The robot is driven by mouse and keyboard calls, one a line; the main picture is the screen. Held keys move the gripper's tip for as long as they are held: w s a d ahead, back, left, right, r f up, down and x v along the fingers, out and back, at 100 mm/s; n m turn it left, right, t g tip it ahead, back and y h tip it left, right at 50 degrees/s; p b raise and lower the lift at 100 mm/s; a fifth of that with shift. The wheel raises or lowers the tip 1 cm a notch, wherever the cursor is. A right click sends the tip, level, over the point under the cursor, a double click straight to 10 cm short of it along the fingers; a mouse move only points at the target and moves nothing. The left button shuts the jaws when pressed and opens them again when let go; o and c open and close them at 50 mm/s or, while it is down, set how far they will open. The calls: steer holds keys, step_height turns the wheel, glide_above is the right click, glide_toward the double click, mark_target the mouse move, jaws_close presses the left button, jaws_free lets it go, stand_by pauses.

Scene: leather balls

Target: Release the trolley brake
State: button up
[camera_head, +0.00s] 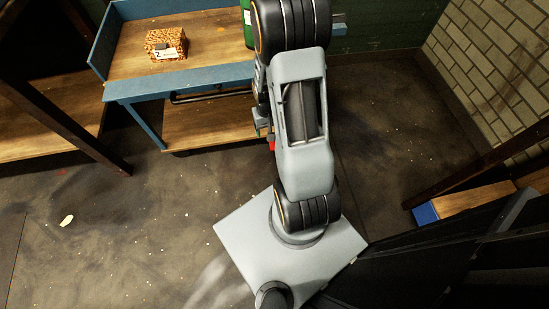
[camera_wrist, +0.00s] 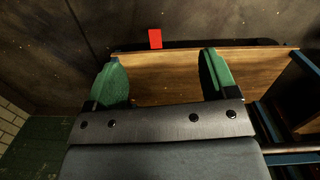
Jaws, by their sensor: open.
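The trolley (camera_head: 190,82) has a blue frame, a wooden top and a wooden lower shelf, and stands at the upper left of the head view. A small red part (camera_head: 271,145), probably the brake, shows low at its right end, mostly hidden by my arm. In the wrist view a red tab (camera_wrist: 155,38) stands just beyond the edge of the wooden lower shelf (camera_wrist: 165,75). My gripper (camera_wrist: 160,56) is open and empty, its two green fingers spread apart over the shelf, with the red tab ahead between their lines. In the head view my arm hides most of the gripper.
An orange patterned box (camera_head: 165,44) with a white label sits on the trolley top. A green object (camera_head: 248,22) is partly hidden behind my arm. A wooden bench with dark posts stands at left; a blue-ended wooden piece (camera_head: 427,214) lies at right.

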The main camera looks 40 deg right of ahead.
steer(key=w+d+f+m+t+b, duration=0.1)
steer(key=d+f+b, duration=0.15)
steer(key=f, duration=0.85)
steer(key=d+f+b, duration=0.2)
steer(key=f+b, duration=0.2)
steer(key=f, duration=0.7)
steer(key=w+d+f+t+b, duration=0.1)
steer(key=w+d+f+b, duration=0.1)
steer(key=f, duration=0.3)
steer(key=w+d+f+t+h+b, duration=0.1)
steer(key=w+d+f+b, duration=0.1)
steer(key=f, duration=0.4)
steer(key=w+d+f+t+h+b, duration=0.1)
steer(key=w+d+f+b, duration=0.1)
steer(key=w+f, duration=0.4)
steer(key=shift+f+t+b, duration=0.1)
steer(key=shift+t+b, duration=0.3)
steer(key=shift+b, duration=0.35)
